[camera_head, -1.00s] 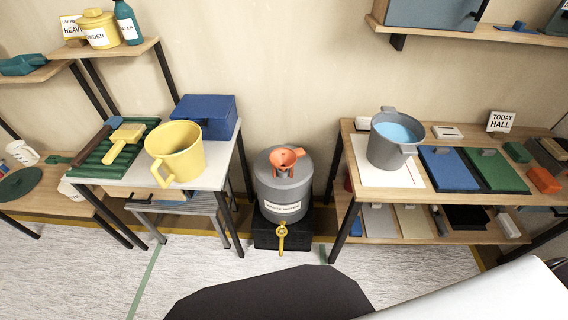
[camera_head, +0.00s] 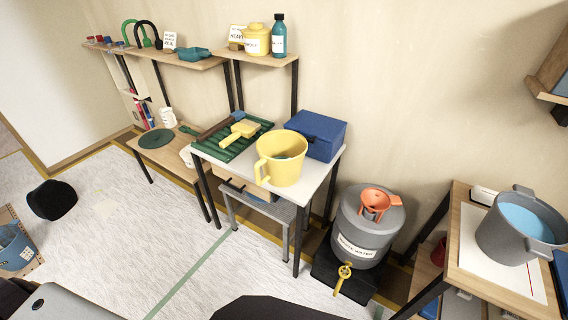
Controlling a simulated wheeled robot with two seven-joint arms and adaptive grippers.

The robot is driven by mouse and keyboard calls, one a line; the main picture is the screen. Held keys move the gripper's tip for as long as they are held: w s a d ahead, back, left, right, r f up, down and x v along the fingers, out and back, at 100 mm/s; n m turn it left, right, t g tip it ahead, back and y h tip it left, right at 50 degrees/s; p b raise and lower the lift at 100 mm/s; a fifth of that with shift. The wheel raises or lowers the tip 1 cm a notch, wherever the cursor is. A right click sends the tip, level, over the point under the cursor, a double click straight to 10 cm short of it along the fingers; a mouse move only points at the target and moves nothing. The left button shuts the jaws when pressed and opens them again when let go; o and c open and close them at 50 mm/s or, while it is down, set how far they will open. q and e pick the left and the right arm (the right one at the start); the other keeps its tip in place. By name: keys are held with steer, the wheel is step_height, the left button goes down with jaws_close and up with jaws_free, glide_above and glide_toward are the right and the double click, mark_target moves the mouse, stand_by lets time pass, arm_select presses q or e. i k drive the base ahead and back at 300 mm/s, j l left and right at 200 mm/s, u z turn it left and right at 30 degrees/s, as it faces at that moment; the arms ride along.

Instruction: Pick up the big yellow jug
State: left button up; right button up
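The big yellow jug (camera_head: 284,161) stands upright on the small white-topped table (camera_head: 317,176) near the middle of the head view. Its handle is on its left side, toward me. Its mouth is open at the top, and part of its inside shows. No gripper touches it. Neither of my grippers can be made out in the head view. Only dark and grey parts of my own body show along the bottom edge.
A blue box (camera_head: 313,134) sits close behind the jug, and a green ribbed tray (camera_head: 225,143) with a yellow brush (camera_head: 239,131) lies to its left. A grey tank (camera_head: 367,228) with an orange funnel (camera_head: 379,201) stands right of the table. The floor (camera_head: 130,235) in front is mostly clear.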

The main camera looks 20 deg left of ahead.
mark_target(282, 153)
steer(key=j+z, duration=0.15)
steer(key=j, duration=0.45)
steer(key=k+j+z, duration=0.15)
steer(key=j, duration=0.4)
steer(key=j+z, duration=0.15)
steer(key=j, duration=0.45)
steer(key=k, duration=0.05)
